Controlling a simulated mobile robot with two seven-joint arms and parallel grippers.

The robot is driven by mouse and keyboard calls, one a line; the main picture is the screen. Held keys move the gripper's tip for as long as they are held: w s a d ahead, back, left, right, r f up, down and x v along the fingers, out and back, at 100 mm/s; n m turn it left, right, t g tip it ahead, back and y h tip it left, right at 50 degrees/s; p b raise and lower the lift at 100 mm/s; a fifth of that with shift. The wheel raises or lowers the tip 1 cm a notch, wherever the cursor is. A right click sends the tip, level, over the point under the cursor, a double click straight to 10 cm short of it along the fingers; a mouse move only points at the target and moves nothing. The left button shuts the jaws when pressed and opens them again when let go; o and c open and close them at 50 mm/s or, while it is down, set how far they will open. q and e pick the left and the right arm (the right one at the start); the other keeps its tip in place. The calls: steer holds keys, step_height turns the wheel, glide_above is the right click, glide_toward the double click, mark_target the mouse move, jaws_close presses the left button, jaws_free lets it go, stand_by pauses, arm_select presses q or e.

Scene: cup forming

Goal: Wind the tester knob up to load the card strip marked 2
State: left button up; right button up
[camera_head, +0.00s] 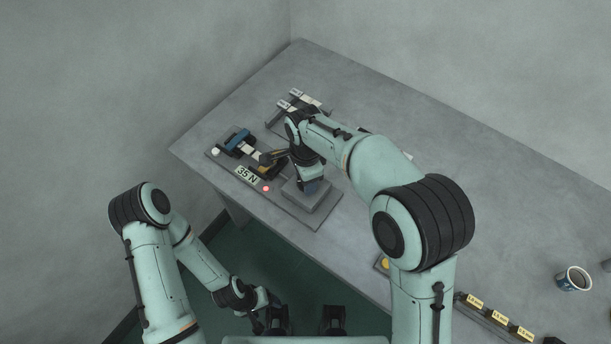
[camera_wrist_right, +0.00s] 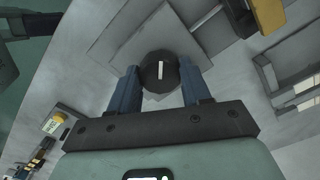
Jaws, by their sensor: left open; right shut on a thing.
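The tester (camera_head: 310,219) lies on the table's near left part, with a blue clamp (camera_head: 238,139), a display reading 35 N (camera_head: 247,176) and a lit red lamp (camera_head: 266,188). A pale strip (camera_head: 247,150) shows at the clamp; I cannot read a number on it. The black tester knob (camera_wrist_right: 157,74) with a white pointer line sits between the fingers of my right gripper (camera_wrist_right: 161,82), which is shut on it. In the head view the knob is hidden behind my right gripper (camera_head: 308,186). My left gripper (camera_head: 268,311) is open and empty, low off the table's front edge.
A small rack (camera_head: 309,106) with labelled pale strips stands behind the tester. A mug (camera_head: 573,279) and a tray with yellow labels (camera_head: 499,318) are at the right. My right arm crosses above the table's middle. The far right tabletop is clear.

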stand_by(0.4)
steer(key=o, duration=1.1)
steer(key=shift+c, duration=0.2)
arm_select(q)
steer(key=shift+w+r+p, duration=0.3)
steer(key=shift+r+p, duration=0.15)
steer(key=shift+r, duration=0.1)
steer(key=shift+w+r+p, duration=0.25)
steer(key=shift+r+p, duration=0.2)
steer(key=shift+r, duration=0.05)
arm_select(e)
step_height(320, 180, up, 14)
steer(key=shift+f, duration=0.25)
